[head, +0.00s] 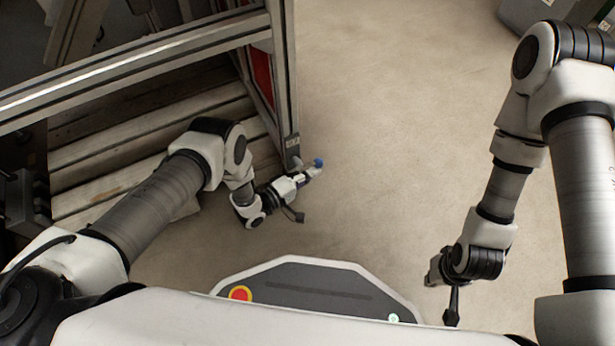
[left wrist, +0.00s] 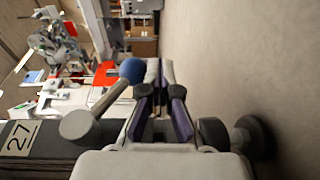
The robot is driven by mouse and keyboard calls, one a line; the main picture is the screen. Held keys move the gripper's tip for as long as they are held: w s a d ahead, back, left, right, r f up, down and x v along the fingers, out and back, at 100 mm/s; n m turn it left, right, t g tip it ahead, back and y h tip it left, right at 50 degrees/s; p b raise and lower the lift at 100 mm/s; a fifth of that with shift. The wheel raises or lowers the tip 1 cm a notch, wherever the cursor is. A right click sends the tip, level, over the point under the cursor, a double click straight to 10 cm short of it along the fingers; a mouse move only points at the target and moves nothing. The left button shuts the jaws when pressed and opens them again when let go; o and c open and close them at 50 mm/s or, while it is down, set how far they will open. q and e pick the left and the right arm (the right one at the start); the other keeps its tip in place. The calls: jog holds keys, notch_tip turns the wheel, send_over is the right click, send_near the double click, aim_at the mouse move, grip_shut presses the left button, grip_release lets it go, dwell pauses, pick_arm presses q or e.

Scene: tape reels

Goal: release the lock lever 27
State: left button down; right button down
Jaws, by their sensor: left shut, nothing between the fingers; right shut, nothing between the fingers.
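The lock lever 27 shows in the left wrist view as a blue ball knob (left wrist: 132,70) on a grey rod, which slants down-left to a round grey hub. Its "27" label (left wrist: 20,138) is on the dark post at the left. In the head view the knob (head: 318,162) is at the foot of the metal frame's post. My left gripper (head: 314,171) is shut and empty, its fingertips (left wrist: 160,68) just right of the knob in the wrist view. I cannot tell whether they touch. My right gripper (head: 434,272) is shut and empty, low over the floor.
The metal frame (head: 150,68) stands at the upper left with wooden planks (head: 90,150) beneath it. My left arm reaches over the planks. The floor (head: 400,130) right of the post is clear. A grey box (head: 540,12) stands at the upper right.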

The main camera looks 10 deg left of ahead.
pick_arm(q)
jog(key=shift+w+d+r+b, duration=0.4)
jog(key=shift+d+r+b, duration=0.1)
jog(key=shift+d, duration=0.15)
jog(key=shift+w+d+r+t+h, duration=0.2)
jog(key=shift+d+r+t+h, duration=0.05)
jog(key=shift+r+t+h, duration=0.25)
jog(key=shift+s+a, duration=0.1)
jog(key=v, duration=1.1)
jog(key=shift+s+a+f, duration=0.2)
jog(key=shift+s+a, duration=0.05)
